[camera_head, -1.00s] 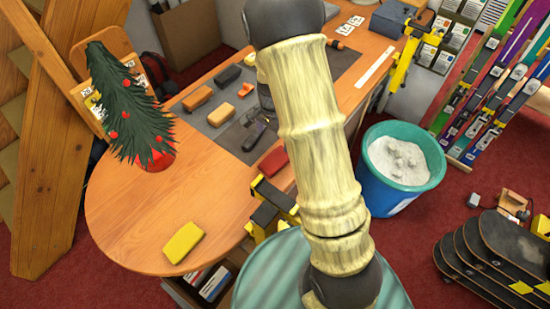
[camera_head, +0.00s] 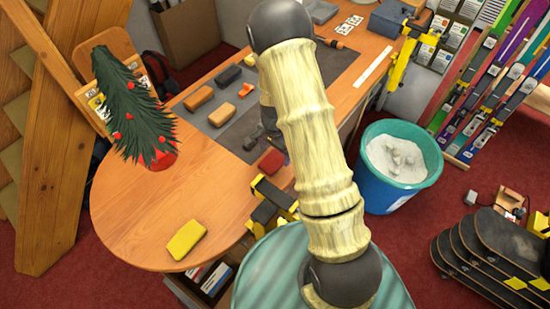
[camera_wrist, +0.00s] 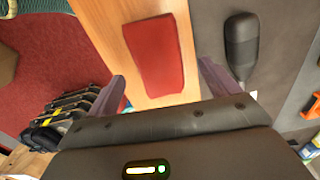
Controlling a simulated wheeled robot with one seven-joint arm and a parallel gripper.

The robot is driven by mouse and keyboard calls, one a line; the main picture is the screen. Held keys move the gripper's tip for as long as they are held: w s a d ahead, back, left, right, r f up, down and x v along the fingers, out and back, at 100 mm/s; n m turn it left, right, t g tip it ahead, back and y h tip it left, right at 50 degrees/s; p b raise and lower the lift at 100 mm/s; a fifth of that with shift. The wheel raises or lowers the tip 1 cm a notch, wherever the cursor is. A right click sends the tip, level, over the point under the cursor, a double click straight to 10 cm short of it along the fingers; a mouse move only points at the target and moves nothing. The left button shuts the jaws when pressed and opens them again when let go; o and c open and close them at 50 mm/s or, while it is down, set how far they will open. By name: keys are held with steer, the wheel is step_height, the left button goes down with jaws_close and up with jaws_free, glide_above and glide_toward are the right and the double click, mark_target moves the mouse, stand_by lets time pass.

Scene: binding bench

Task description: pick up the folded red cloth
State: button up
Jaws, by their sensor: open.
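The folded red cloth (camera_head: 271,162) lies on the wooden table near its right edge, beside the grey mat. In the wrist view the cloth (camera_wrist: 155,55) is a flat red rectangle on bare wood, ahead of and between my two fingers. My gripper (camera_wrist: 162,84) is open and empty, with one finger to each side of the cloth's line. In the head view my gripper (camera_head: 266,130) is partly hidden behind my arm, just beyond the cloth. I cannot tell its height above the table.
A dark-handled tool (camera_wrist: 241,45) lies on the grey mat, close to my right finger. A yellow block (camera_head: 187,239) and a small tree in a red pot (camera_head: 160,162) stand on the table. A yellow-and-black clamp (camera_head: 270,198) is near the cloth at the edge. A teal bin (camera_head: 421,178) stands right.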

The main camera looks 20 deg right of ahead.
mark_target(275, 158)
steer(key=shift+f+p, duration=0.55)
steer(key=shift+f, duration=1.1)
steer(key=c, duration=1.1)
